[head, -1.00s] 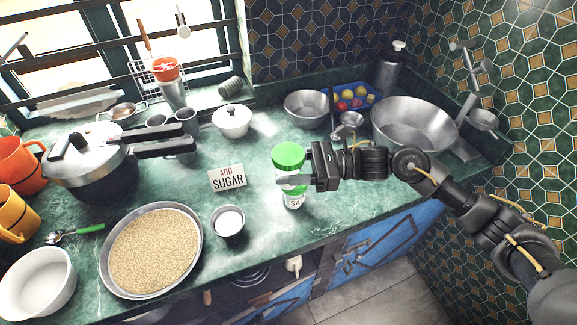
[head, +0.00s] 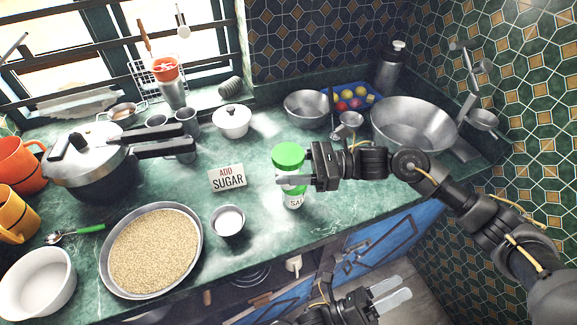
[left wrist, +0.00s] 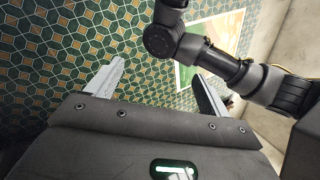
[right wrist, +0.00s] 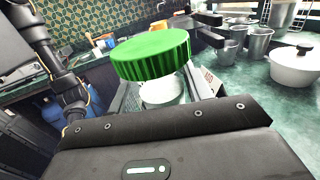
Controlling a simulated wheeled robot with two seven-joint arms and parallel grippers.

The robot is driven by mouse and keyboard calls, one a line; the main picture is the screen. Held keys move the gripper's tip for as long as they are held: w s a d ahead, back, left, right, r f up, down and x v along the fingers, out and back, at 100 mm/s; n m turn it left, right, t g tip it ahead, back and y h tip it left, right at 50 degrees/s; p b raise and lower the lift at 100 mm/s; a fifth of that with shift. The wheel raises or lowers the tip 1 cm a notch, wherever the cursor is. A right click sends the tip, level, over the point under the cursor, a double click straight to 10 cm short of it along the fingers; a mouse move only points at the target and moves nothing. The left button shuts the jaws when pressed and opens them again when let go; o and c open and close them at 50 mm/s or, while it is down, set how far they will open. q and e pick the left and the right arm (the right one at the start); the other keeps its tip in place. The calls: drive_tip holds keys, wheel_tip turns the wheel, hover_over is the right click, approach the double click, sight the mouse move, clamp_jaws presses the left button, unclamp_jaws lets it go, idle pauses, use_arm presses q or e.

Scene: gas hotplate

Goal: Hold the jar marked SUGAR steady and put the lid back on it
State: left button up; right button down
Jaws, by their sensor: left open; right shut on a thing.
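A clear jar (head: 294,200) with white contents and a green lid (head: 288,155) on top stands upright near the counter's front edge. The visible letters on its label read "SA"; the rest cannot be made out. No jar reading SUGAR shows. My right gripper (head: 292,181) is shut on this jar just below the lid, its fingers across the body. In the right wrist view the green lid (right wrist: 152,55) is above the fingers, over the pale jar (right wrist: 160,90). My left gripper (head: 398,294) is open and empty, low in front of the counter; its spread fingers also show in the left wrist view (left wrist: 155,85).
A sign reading ADD SUGAR (head: 228,178) and a small metal cup of white stuff (head: 228,221) are left of the jar. A grain tray (head: 110,283) and pressure cooker (head: 85,165) are farther left. A large steel bowl (head: 410,128) stands behind right.

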use_arm(q)
drive_tip(key=s+d+r+m+g+y, duration=0.1)
drive_tip(key=s+r+m+g+y, duration=0.3)
drive_tip(key=r+m+g, duration=0.55)
drive_tip(key=s+d+r+m+g+y, duration=0.15)
drive_tip(key=r+m+g+y, duration=0.4)
drive_tip(key=g, duration=0.65)
drive_tip(key=w+a+n+t+y, duration=0.9)
drive_tip(key=w+a+y, duration=0.2)
drive_tip(key=w, duration=0.1)
drive_tip(key=w+a+r+n+t, duration=0.2)
drive_tip(key=w+a+r+n, duration=0.2)
drive_tip(key=w+n, duration=0.1)
drive_tip(key=w+a+r+n+t+y, duration=0.1)
drive_tip(key=w+a+r+n, duration=0.3)
drive_tip(key=w+n, duration=0.1)
drive_tip(key=w+a+r+n+t, duration=0.2)
drive_tip(key=w+a+r+n, duration=0.2)
drive_tip(key=w, duration=0.3)
drive_tip(key=shift+a+r+n+t+y, duration=0.15)
drive_tip(key=shift+n+t+y, duration=0.15)
drive_tip(key=shift+n, duration=0.6)
